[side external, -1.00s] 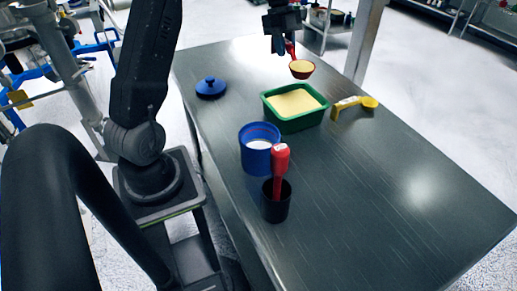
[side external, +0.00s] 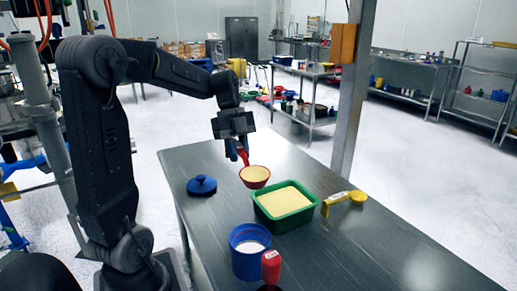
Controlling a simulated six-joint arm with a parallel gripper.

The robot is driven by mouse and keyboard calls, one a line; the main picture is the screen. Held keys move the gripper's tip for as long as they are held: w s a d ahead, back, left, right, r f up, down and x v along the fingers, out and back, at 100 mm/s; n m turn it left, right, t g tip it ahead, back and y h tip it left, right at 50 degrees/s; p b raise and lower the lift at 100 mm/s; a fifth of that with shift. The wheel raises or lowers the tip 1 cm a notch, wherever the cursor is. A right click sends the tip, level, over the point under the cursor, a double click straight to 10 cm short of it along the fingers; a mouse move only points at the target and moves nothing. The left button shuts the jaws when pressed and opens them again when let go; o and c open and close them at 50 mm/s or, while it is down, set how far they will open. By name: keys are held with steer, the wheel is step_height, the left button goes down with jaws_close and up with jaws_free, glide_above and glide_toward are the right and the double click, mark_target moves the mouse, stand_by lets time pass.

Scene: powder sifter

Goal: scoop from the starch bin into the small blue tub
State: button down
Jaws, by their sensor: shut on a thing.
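My gripper (side external: 238,153) is shut on the handle of a red scoop (side external: 255,184). The scoop is held level above the table, its bowl full of pale yellow powder. It hangs behind and left of the green bin (side external: 290,222), which holds similar yellow powder. The blue tub (side external: 249,262) stands in front and to the left of the bin, open, with white contents. No label tells which powder is starch. The scoop is clear of the tub.
A blue lid with a knob (side external: 202,187) lies on the table at left. A yellow scoop (side external: 343,201) lies right of the green bin. A red-handled tool (side external: 271,266) stands upright in front of the tub. The table's right side is clear.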

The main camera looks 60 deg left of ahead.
steer(key=s+d, duration=0.1)
steer(key=s+d+y, duration=0.1)
steer(key=s, duration=0.1)
steer(key=s+d+y, duration=0.1)
steer(key=shift+s+f, duration=0.25)
steer(key=shift+f, duration=0.15)
stand_by(0.4)
steer(key=shift+d+r+y, duration=0.35)
steer(key=shift+r+y, duration=0.15)
steer(key=shift+y, duration=0.15)
steer(key=shift+d+r+y, duration=0.3)
steer(key=shift+r+y, duration=0.15)
steer(key=shift+y, duration=0.2)
steer(key=shift+d, duration=0.1)
steer(key=shift+d+r+y, duration=0.45)
steer(key=shift+d+y, duration=0.3)
steer(key=shift+y, duration=0.4)
steer(key=shift+d+r+y, duration=0.4)
steer(key=shift+d+y, duration=0.35)
steer(key=shift+y, duration=0.4)
